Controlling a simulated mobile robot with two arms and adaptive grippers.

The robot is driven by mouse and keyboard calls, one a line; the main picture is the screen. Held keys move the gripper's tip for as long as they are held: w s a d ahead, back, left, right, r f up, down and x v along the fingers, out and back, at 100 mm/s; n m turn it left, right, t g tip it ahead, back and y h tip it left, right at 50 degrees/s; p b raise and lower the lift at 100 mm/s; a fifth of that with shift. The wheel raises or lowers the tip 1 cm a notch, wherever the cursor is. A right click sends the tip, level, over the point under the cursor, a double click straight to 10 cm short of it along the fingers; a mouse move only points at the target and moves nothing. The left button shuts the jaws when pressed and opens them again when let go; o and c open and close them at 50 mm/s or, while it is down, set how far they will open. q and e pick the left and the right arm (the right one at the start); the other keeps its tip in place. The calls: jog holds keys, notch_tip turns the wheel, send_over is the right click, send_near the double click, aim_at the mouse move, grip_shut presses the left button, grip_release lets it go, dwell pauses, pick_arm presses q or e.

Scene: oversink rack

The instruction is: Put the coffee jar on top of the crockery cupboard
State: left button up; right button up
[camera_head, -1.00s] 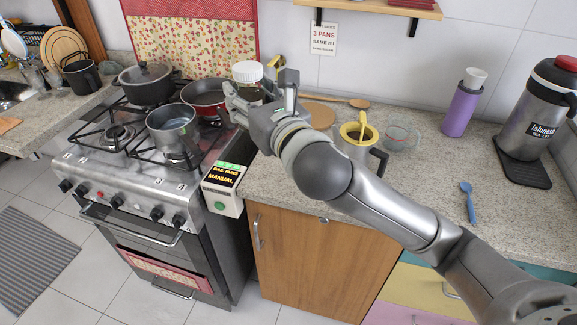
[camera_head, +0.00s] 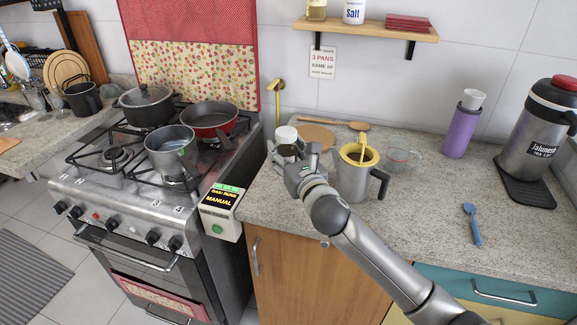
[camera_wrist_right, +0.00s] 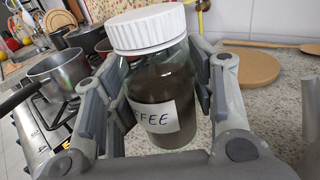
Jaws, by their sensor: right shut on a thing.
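The coffee jar (camera_head: 286,134) has a white ribbed lid and dark contents. In the wrist view the clear jar (camera_wrist_right: 156,85) stands upright between the fingers, with a white label partly hidden and reading "FFEE". My right gripper (camera_head: 292,158) is shut on the jar's body, over the counter's left end beside the stove. I cannot tell whether the jar's base touches the counter. My left gripper is not in view. I cannot make out a crockery cupboard in these views.
The stove (camera_head: 128,196) with several pans is to the left. A metal pot with a yellow funnel (camera_head: 354,178) stands close right of my gripper, with a glass cup (camera_head: 401,158) beyond it. A wall shelf (camera_head: 365,29) is above. The counter's right-hand front is mostly clear.

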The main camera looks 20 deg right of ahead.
aim_at(288, 153)
jog(key=shift+w+d+f, duration=0.25)
jog(key=shift+w+f, duration=0.25)
jog(key=shift+f, duration=0.1)
jog(key=shift+w+d+f, duration=0.2)
jog(key=shift+w+f, duration=0.3)
jog(key=shift+f, duration=0.05)
jog(key=shift+w+d+f, duration=0.1)
jog(key=shift+w+f, duration=0.05)
jog(key=shift+f, duration=1.65)
jog(key=shift+f+b, duration=0.1)
jog(key=shift+b, duration=0.2)
jog(key=o, duration=1.3)
jog(key=shift+f, duration=0.15)
jog(key=s, duration=0.8)
jog(key=s+d, duration=0.1)
jog(key=s, duration=0.3)
jog(key=shift+r, duration=0.2)
